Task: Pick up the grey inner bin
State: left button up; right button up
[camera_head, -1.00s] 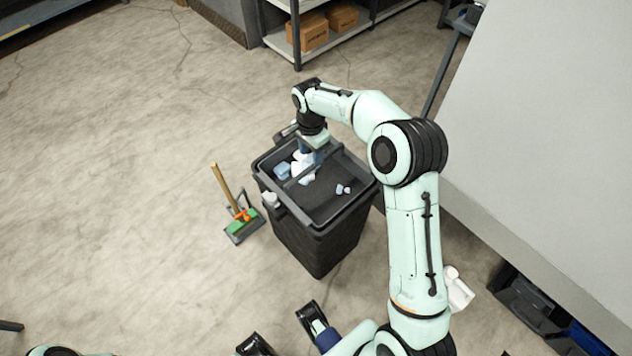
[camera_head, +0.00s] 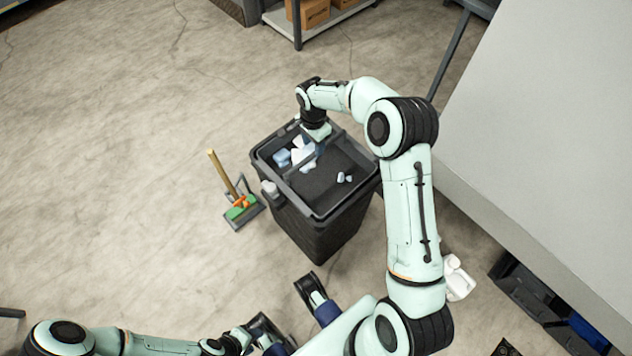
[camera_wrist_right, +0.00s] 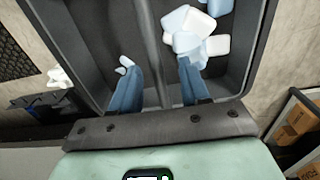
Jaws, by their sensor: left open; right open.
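The grey inner bin (camera_head: 340,203) sits inside the top of a black outer bin (camera_head: 312,238). A bar crosses its middle, with white and pale blue pieces (camera_head: 300,153) on one side and a few small ones on the other. My right gripper (camera_head: 314,147) reaches down over the bar. In the right wrist view its blue fingers (camera_wrist_right: 158,88) are open, one on each side of the bar (camera_wrist_right: 150,45), with a gap showing. Contact cannot be told. My left gripper (camera_head: 252,338) is low at the bottom edge, away from the bin; its fingers are hard to make out.
A brush and dustpan (camera_head: 240,208) stand on the floor left of the bin. A shelf with boxes (camera_head: 308,14) is behind. A large pale panel (camera_head: 545,130) rises at the right, with a white object (camera_head: 457,278) on the floor near it.

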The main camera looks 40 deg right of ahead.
jog(key=f, duration=0.5)
jog(key=shift+s+d, duration=0.3)
grip_shut()
jog(key=shift+r, duration=0.1)
dwell(0.9)
